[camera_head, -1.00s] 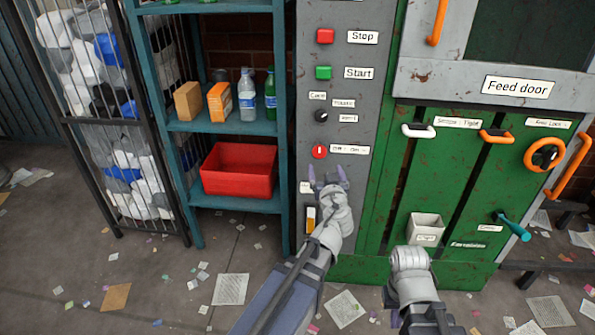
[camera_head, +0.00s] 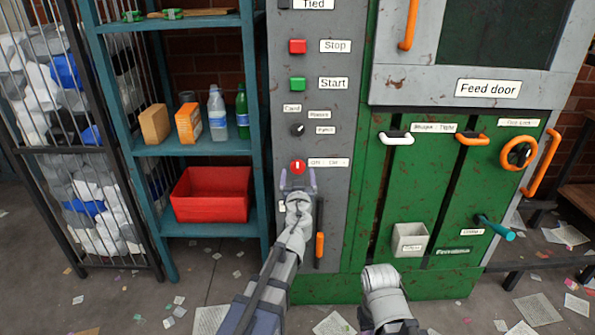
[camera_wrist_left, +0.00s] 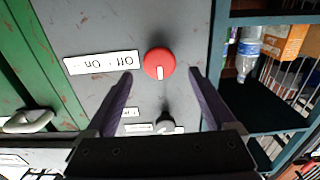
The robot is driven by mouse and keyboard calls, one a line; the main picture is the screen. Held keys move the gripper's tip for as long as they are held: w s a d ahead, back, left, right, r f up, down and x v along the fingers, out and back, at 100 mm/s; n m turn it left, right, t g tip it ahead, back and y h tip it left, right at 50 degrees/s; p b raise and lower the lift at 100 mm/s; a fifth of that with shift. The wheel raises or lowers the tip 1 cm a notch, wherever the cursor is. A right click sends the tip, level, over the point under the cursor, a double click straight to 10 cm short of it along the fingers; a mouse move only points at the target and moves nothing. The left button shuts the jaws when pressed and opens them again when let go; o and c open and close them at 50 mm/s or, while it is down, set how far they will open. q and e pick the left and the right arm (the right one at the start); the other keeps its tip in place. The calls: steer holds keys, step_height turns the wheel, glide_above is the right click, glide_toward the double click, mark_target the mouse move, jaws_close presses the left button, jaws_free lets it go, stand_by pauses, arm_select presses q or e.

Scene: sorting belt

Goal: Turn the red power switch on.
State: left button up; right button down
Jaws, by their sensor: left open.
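The red power switch (camera_head: 298,167) is a round red knob with a white mark on the grey panel, beside an "Off - On" label (camera_head: 328,162). In the left wrist view the red switch (camera_wrist_left: 159,64) sits between and just beyond my open fingertips, with its label (camera_wrist_left: 101,62) to the left. My left gripper (camera_head: 298,182) is open and just below the switch in the head view, with nothing between its fingers. The fingers appear apart from the knob. My right arm (camera_head: 385,290) shows at the bottom, but its fingers cannot be made out.
Above the switch are a black selector knob (camera_head: 297,130), a green Start button (camera_head: 298,84) and a red Stop button (camera_head: 297,46). An orange-handled lever (camera_head: 320,245) is right of my left wrist. A shelf with a red bin (camera_head: 212,194) stands to the left.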

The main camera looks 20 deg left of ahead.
mark_target(298, 167)
arm_select(q)
steer(key=shift+x, duration=1.55)
steer(key=c, duration=1.4)
steer(key=shift+o, duration=0.2)
